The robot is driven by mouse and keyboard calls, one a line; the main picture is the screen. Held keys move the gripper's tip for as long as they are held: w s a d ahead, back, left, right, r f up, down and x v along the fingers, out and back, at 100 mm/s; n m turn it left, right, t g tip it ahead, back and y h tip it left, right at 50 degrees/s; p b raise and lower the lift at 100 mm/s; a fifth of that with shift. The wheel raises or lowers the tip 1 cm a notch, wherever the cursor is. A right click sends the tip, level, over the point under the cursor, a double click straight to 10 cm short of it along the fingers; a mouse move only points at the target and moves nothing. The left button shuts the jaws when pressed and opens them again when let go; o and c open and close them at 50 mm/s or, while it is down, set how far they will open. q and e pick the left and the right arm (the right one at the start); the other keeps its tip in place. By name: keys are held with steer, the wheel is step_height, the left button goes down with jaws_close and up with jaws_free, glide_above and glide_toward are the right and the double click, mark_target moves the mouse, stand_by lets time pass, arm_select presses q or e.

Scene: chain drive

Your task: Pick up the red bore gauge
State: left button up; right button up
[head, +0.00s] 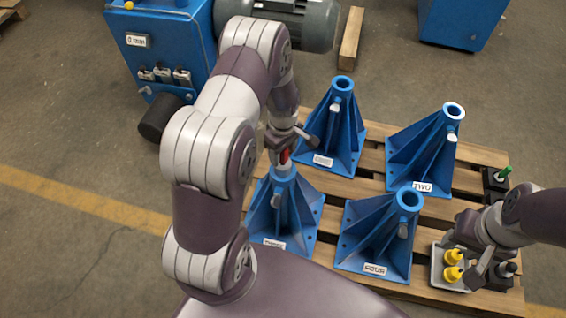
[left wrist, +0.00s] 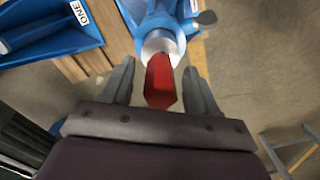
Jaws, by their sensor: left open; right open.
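The red bore gauge (left wrist: 160,82) stands in the top bore of a blue stand (left wrist: 170,25), with its red handle sticking out toward my left wrist camera. My left gripper (left wrist: 160,88) is open, with one finger on each side of the red handle and a gap on both sides. In the head view the red handle (head: 285,157) shows just under my left gripper (head: 288,142), above the front left stand (head: 285,215). My right gripper (head: 468,258) is open at the lower right, over a small tray.
Stands marked ONE (head: 330,125), TWO (head: 425,150) and FOUR (head: 378,235) share the wooden pallet (head: 470,215). The tray (head: 440,284) holds yellow-topped items (head: 453,265). A green-topped item (head: 502,175) stands in a black block at right.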

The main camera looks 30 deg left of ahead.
arm_select(q)
steer(key=shift+r, duration=0.15)
jaws_close()
stand_by(1.2)
